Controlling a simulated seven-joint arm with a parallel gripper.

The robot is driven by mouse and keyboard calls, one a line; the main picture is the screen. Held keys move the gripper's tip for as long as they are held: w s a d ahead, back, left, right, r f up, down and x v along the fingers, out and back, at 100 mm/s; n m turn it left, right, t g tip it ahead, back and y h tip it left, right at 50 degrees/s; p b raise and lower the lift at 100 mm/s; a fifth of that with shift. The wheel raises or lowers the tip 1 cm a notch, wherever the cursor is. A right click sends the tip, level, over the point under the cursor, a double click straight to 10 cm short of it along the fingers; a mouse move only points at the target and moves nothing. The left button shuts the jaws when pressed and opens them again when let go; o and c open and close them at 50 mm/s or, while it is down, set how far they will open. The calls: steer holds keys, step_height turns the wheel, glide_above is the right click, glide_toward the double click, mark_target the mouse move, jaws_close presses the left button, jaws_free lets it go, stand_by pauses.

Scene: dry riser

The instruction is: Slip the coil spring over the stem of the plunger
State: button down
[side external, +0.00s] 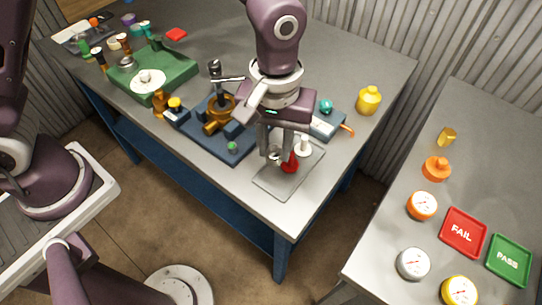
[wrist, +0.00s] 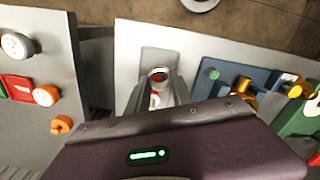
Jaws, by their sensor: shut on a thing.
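My gripper (side external: 277,154) points down over the grey mat at the front edge of the bench. It is shut on a small silver ringed piece, which looks like the coil spring (wrist: 159,74); its round end shows between the fingers in the wrist view. A red piece (side external: 290,163), which looks like the plunger, stands on the mat right beside the fingertips. Red also shows just below the ring in the wrist view (wrist: 155,100). I cannot tell whether the spring is around the stem or only near it.
The grey mat (side external: 268,183) has free room at its front left. A white cylinder (side external: 304,143) stands at its back. A blue fixture (side external: 234,152) with a brass valve body (side external: 220,108) lies to the left. A yellow bottle (side external: 369,100) stands at the back right.

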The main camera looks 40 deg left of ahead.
steer(key=w+a+r, duration=0.2)
steer(key=a+r, duration=0.1)
steer(key=a, duration=0.2)
steer(key=w+a+r, duration=0.2)
steer(key=w+a, duration=0.1)
steer(key=a, duration=0.3)
glide_toward(220, 90)
steer(key=shift+d+f, duration=0.15)
steer(key=shift+d, duration=0.2)
steer(key=f, duration=0.9)
steer(key=shift+a+f, duration=0.15)
steer(key=shift+a, duration=0.2)
steer(key=shift+f, duration=0.25)
steer(key=c, duration=1.1)
jaws_free()
steer(key=shift+f, duration=0.1)
